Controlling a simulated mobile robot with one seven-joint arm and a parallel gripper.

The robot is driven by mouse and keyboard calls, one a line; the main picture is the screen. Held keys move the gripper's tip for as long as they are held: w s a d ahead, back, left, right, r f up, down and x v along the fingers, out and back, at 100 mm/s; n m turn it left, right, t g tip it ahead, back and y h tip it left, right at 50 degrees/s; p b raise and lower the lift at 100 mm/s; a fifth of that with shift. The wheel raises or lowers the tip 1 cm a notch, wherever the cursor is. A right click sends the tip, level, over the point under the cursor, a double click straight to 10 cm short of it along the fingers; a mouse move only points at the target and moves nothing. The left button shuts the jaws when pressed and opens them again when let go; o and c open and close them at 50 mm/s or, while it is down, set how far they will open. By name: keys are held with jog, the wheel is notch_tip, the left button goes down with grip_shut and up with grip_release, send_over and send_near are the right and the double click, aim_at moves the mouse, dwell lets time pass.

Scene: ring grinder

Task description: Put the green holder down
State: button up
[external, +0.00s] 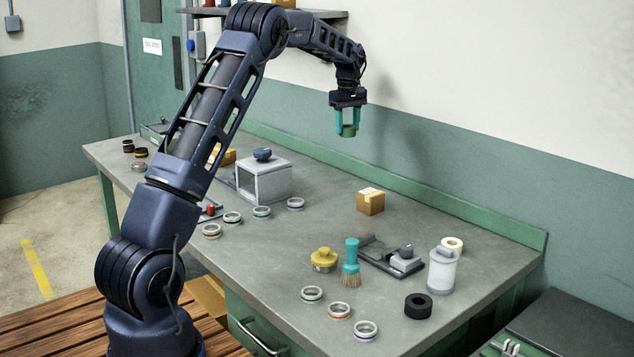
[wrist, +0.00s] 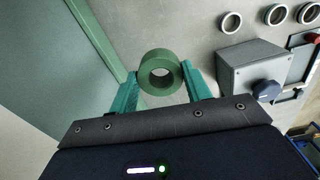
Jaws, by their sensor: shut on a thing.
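The green holder is a short, thick ring. In the wrist view the holder (wrist: 160,73) sits between the two teal fingers of my gripper (wrist: 161,82), with its round hole facing the camera. In the external view my gripper (external: 347,122) points down, shut on the holder (external: 348,131), high above the back part of the grey workbench (external: 320,220). The holder is clear of the bench and touches nothing but the fingers. The fingers hide parts of its sides.
A grey box machine with a dark knob (external: 264,180) stands left of centre. A cardboard box (external: 370,201) is at the back. Bench around the cardboard box is bare.

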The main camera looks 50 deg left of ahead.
jog(key=s+a, duration=0.2)
jog(key=a, duration=0.7)
notch_tip(320, 180, down, 20)
jog(key=shift+a, duration=0.1)
jog(key=shift+f, duration=0.1)
jog(key=o, duration=1)
notch_tip(320, 180, up, 12)
jog(key=shift+r, duration=0.15)
